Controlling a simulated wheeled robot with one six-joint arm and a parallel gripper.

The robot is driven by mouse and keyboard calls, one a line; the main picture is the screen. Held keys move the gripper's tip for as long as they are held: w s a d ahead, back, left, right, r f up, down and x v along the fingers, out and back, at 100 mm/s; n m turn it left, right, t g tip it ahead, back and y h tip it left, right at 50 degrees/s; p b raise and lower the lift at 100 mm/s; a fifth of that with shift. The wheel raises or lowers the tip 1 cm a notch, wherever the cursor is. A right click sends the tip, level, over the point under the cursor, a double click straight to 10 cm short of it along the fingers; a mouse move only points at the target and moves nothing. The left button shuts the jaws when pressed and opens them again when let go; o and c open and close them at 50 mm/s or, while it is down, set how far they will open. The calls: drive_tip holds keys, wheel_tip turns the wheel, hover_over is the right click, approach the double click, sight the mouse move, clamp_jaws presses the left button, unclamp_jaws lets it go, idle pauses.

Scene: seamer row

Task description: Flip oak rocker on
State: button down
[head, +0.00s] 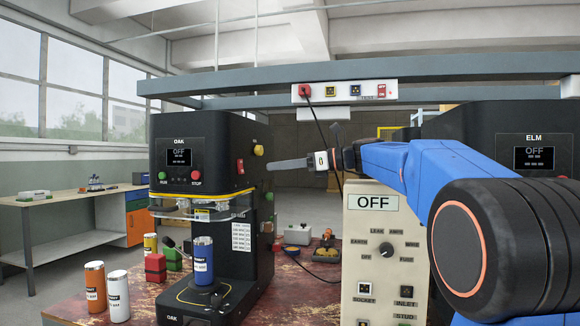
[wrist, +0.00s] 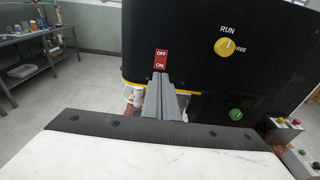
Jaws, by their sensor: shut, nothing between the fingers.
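The OAK machine (head: 205,160) stands at the left of the head view, black, with its screen (head: 178,153) reading OFF. Its red rocker (head: 241,167) is on the machine's right side face. In the wrist view the rocker (wrist: 161,60) is marked OFF at the top and ON at the bottom. My gripper (head: 272,165) is shut and empty, its fingers pointing left at that face. In the wrist view my gripper's fingertips (wrist: 162,76) are just below the rocker's ON end. In the head view a gap shows between tips and rocker.
A yellow RUN knob (wrist: 228,47) and a green button (wrist: 236,114) sit right of the rocker on the same face. A blue can (head: 203,262) stands on the machine's base. A tester box reading OFF (head: 373,203) stands below my arm. The ELM machine (head: 520,130) is at right.

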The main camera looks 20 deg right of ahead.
sight(243, 173)
drive_tip(key=x, duration=0.7)
drive_tip(key=shift+w+a, duration=0.25)
drive_tip(key=shift+a, duration=0.05)
drive_tip(key=shift+w+a+f, duration=0.15)
drive_tip(key=shift+a+f, duration=0.15)
drive_tip(key=shift+f, duration=0.15)
drive_tip(key=shift+d, duration=0.15)
drive_tip(key=v, duration=1.7)
drive_tip(key=shift+s+d+r, duration=0.25)
